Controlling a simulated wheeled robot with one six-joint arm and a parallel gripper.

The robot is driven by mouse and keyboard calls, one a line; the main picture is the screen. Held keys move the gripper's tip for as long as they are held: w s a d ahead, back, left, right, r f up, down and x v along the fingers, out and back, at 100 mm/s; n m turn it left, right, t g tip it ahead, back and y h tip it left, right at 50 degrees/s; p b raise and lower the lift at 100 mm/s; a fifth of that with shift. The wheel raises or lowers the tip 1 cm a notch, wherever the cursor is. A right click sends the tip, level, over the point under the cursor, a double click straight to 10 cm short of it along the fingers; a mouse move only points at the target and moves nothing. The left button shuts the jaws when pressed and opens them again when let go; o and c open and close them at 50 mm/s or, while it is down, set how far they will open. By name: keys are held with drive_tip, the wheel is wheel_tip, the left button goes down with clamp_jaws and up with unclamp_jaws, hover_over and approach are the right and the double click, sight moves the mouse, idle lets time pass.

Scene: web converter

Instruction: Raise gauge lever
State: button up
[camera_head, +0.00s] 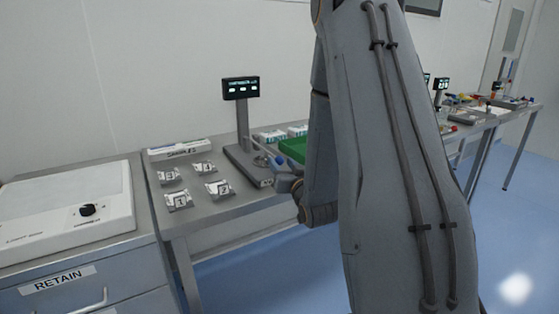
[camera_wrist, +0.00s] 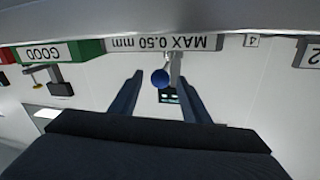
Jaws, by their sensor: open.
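The gauge (camera_head: 243,130) stands on the steel bench in the head view, with a dark display on an upright post and a grey base. In the wrist view, which looks upside down, its lever ends in a round blue knob (camera_wrist: 160,78). My gripper (camera_wrist: 161,84) is open, with one finger on each side of the knob in that view. I cannot tell whether a finger touches it. The gauge's label (camera_wrist: 165,43) reads "MAX 0.50 mm". My arm hides part of the bench right of the gauge in the head view.
Several numbered silver packets (camera_head: 203,169) lie left of the gauge. A green bin (camera_head: 294,149) stands to its right, with white boxes (camera_head: 270,136) behind. A light box (camera_head: 65,212) sits on the left cabinet. A second bench (camera_head: 500,118) stands far right.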

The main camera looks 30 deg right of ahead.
drive_tip(key=shift+w+d, duration=0.15)
drive_tip(key=shift+w, duration=0.55)
drive_tip(key=shift+w+d, duration=0.1)
drive_tip(key=shift+w, duration=0.6)
clamp_jaws()
drive_tip(key=shift+r+p, duration=0.1)
drive_tip(key=shift+p, duration=0.2)
